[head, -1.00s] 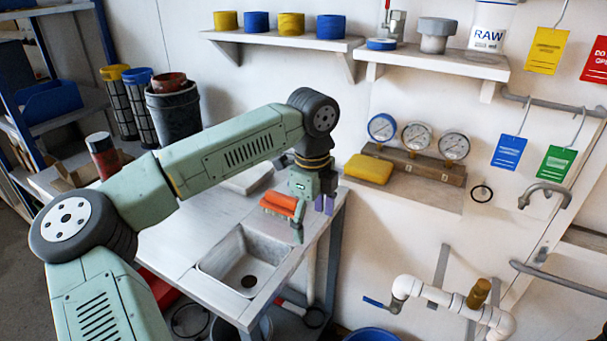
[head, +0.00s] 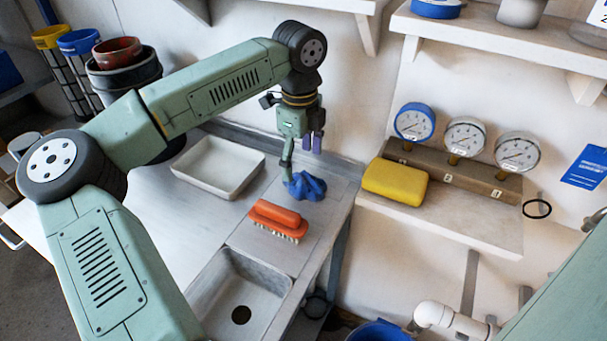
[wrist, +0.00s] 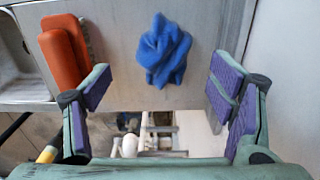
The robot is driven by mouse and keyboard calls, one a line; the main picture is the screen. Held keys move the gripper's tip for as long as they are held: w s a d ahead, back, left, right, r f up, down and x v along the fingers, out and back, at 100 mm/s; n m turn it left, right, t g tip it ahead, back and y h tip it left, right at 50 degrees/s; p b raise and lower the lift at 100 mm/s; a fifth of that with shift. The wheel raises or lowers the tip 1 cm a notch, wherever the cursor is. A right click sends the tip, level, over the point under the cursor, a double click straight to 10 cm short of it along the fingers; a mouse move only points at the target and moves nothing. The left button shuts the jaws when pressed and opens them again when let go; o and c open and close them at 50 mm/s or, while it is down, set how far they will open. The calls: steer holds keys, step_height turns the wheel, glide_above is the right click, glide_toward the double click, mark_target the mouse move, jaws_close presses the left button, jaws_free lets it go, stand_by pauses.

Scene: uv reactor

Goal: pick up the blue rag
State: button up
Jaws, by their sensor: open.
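The blue rag (head: 305,186) lies crumpled on the grey bench top near its back right corner. In the wrist view the rag (wrist: 164,50) sits between and beyond my open fingers, close to the bench edge. My gripper (head: 302,155) is above the rag in the head view, pointing down, with nothing in it. In the wrist view my gripper (wrist: 163,108) shows both purple-padded fingers wide apart. The gap between the fingers and the rag is hard to judge.
An orange brush (head: 275,220) lies beside the rag; it also shows by the left finger in the wrist view (wrist: 62,52). A white tray (head: 218,167) and a sink (head: 240,292) are nearby. A shelf with a yellow sponge (head: 395,183) and gauges stands right.

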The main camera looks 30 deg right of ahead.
mark_target(303, 178)
steer(key=shift+s+f+p, duration=0.15)
steer(key=shift+f+p, duration=0.2)
steer(key=shift+f, duration=0.45)
steer(key=f, duration=0.1)
steer(key=f+p, duration=0.1)
steer(key=f, duration=0.1)
steer(key=f+p, duration=0.1)
steer(key=f, duration=0.1)
steer(key=shift+d, duration=0.3)
steer(key=shift+c, duration=0.4)
steer(key=c, duration=1.1)
